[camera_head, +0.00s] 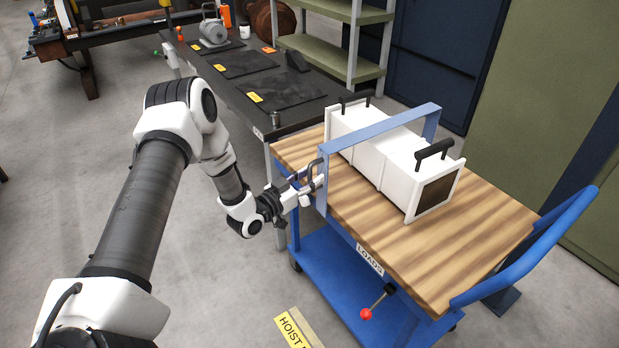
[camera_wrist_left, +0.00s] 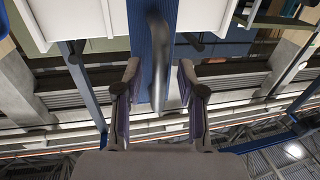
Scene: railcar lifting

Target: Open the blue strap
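The blue strap (camera_head: 385,126) arches over a white box (camera_head: 392,160) on the wooden-topped cart and looks closed across it. A grey handle (camera_head: 311,172) stands out from the strap's near-left upright. My left gripper (camera_head: 309,186) is at this handle. In the left wrist view the strap (camera_wrist_left: 140,35) runs down from the top edge. The handle (camera_wrist_left: 157,60) lies between the two spread fingers of my left gripper (camera_wrist_left: 158,78), with a visible gap on each side. My right gripper is not in view.
The blue cart has a wooden top (camera_head: 480,235), a push handle (camera_head: 530,255) at right and a red-knobbed lever (camera_head: 367,313) in front. A dark bench (camera_head: 245,85) with mats stands behind at left. Green shelves (camera_head: 335,50) stand behind. Floor at left is clear.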

